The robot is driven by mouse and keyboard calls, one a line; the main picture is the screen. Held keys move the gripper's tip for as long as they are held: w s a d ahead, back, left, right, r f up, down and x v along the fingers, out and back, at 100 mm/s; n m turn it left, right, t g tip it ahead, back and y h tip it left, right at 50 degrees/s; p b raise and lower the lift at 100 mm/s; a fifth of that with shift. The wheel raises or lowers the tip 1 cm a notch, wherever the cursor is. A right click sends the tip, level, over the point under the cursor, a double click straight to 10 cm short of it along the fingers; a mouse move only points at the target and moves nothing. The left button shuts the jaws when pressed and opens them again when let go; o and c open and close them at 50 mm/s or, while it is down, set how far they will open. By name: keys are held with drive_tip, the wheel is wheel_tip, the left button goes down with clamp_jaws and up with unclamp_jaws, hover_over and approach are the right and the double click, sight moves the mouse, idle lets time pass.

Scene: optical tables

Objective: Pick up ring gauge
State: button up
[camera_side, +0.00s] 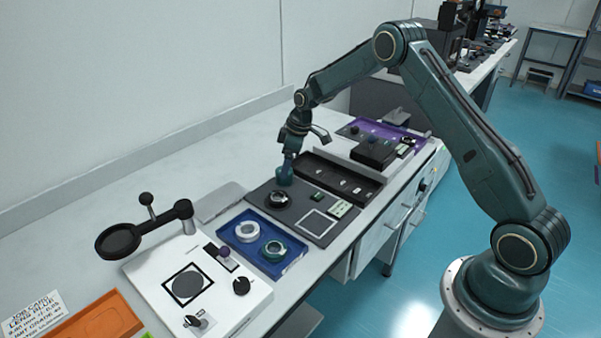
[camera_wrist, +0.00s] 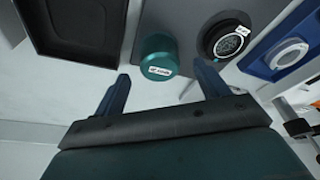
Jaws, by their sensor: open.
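Two ring-shaped parts lie in a blue tray (camera_side: 235,247): a white ring (camera_side: 247,231) and a teal ring (camera_side: 273,250). I cannot read a label that tells which is the ring gauge. The white ring also shows at the right of the wrist view (camera_wrist: 288,54). My gripper (camera_side: 288,160) points down above a teal cylinder (camera_side: 284,177), away from the blue tray. In the wrist view, my open blue fingers (camera_wrist: 162,76) straddle the line to the labelled cylinder (camera_wrist: 158,52), which appears beyond the tips. Nothing is held.
The cylinder is at the edge of a grey board (camera_side: 262,203) with a round black part (camera_side: 278,199). A black tray (camera_side: 345,186) lies behind. A white panel with knobs (camera_side: 150,268) and a magnifier (camera_side: 118,241) stand at the left. Bare bench lies along the wall.

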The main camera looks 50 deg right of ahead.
drive_tip(key=shift+x, duration=1.9)
drive_tip(key=c, duration=1.2)
